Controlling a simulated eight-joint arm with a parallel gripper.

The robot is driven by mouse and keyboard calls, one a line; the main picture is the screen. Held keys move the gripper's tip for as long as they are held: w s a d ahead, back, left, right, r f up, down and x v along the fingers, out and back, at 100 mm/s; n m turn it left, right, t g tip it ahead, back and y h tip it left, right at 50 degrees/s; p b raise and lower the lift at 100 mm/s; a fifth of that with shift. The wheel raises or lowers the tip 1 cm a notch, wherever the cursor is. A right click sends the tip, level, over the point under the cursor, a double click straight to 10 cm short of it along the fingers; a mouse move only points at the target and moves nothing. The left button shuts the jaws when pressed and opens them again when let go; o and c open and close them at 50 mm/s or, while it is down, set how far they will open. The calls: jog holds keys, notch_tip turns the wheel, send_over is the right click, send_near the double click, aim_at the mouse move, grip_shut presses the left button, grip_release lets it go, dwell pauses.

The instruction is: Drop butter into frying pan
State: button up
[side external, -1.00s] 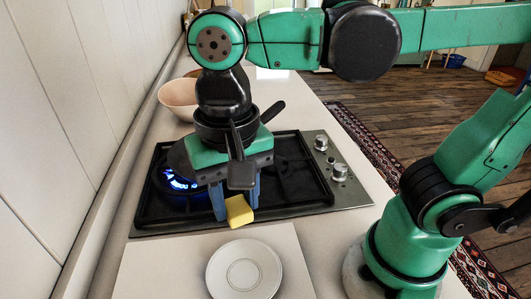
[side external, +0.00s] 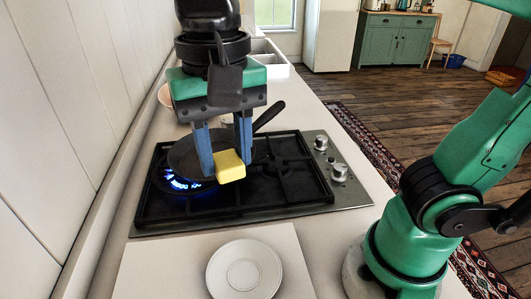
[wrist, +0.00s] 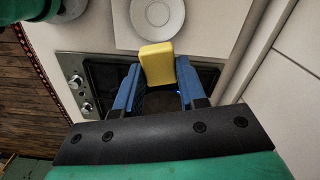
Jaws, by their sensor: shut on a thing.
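The butter (side external: 230,167) is a yellow block held between the blue fingers of my gripper (side external: 228,168). It also shows in the wrist view (wrist: 157,64), with the fingers of my gripper (wrist: 157,88) on either side of it. My gripper is shut on the butter and holds it above the stove, in front of the pan in the side view. The dark frying pan (side external: 183,157) sits over the lit left burner, its handle pointing to the back right. My gripper and the butter hide part of the pan. In the wrist view the pan is mostly hidden.
The black gas stove (side external: 290,190) has a blue flame (side external: 178,182) under the pan and knobs (side external: 340,172) at its right. A white plate (side external: 244,272) lies empty on the counter in front. A pinkish bowl (side external: 165,95) stands behind. A wall runs along the left.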

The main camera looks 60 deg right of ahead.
jog(key=w+d+f, duration=0.1)
jog(key=w+d, duration=0.2)
jog(key=w, duration=0.4)
jog(key=w+d, duration=0.4)
jog(key=w, duration=0.3)
jog(key=w+d+f, duration=0.6)
jog(key=w+d, duration=0.2)
jog(key=d, duration=0.4)
jog(key=shift+a+f, duration=0.15)
jog(key=shift+f, duration=2.7)
jog(key=o, duration=0.8)
jog(key=shift+c, duration=0.2)
